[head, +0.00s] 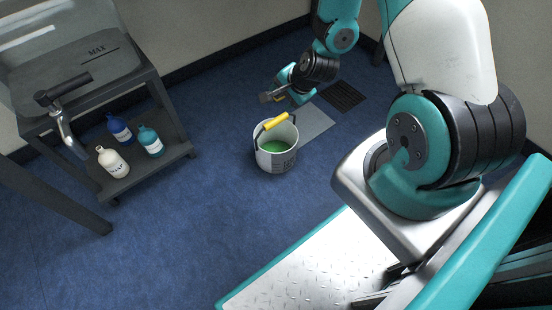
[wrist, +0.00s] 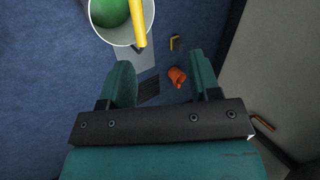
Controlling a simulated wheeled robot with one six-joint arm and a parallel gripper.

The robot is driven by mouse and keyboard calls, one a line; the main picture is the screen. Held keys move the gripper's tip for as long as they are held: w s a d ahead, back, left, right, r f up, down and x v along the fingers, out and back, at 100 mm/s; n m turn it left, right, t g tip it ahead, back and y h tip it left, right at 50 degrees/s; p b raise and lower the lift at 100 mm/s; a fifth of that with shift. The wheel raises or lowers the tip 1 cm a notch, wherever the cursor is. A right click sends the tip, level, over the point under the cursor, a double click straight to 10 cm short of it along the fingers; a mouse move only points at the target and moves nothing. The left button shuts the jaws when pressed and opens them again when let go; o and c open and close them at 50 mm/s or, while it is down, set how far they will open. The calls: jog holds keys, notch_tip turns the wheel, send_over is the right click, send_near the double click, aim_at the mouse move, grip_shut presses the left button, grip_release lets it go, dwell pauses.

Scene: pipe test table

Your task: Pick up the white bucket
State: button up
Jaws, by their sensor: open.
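The white bucket (head: 277,158) stands upright on the blue floor in the middle of the head view, with green contents (head: 273,146) inside. Its yellow handle grip (head: 275,121) lies across the rim. In the wrist view the bucket (wrist: 149,18) is cut off by the top edge, with the yellow grip (wrist: 138,22) over its right side. My gripper (head: 272,97) is open and empty, above and behind the bucket in the head view. In the wrist view its two fingers (wrist: 163,80) are apart and nothing is between them at their height; the bucket lies beyond the left finger.
A grey sink stand (head: 150,165) at left holds white, blue and teal bottles on its low shelf. A grey floor plate (head: 314,122) and a dark grate (head: 342,96) lie behind the bucket. An orange object (wrist: 177,76) lies on the floor. A wall runs close at right (wrist: 272,70).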

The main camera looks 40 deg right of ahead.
jog(key=m+h+b, duration=0.1)
jog(key=m+b, duration=0.1)
send_near(276, 121)
jog(key=b+x, duration=0.6)
jog(key=x, duration=0.1)
jog(key=shift+w+f, duration=0.2)
jog(key=shift+f, duration=0.1)
jog(key=b+x, duration=0.4)
jog(key=x, duration=0.1)
jog(key=shift+d+f, duration=0.1)
jog(key=shift+f, duration=0.25)
jog(key=shift+w+r, duration=0.1)
jog(key=shift+c, duration=0.2)
grip_shut()
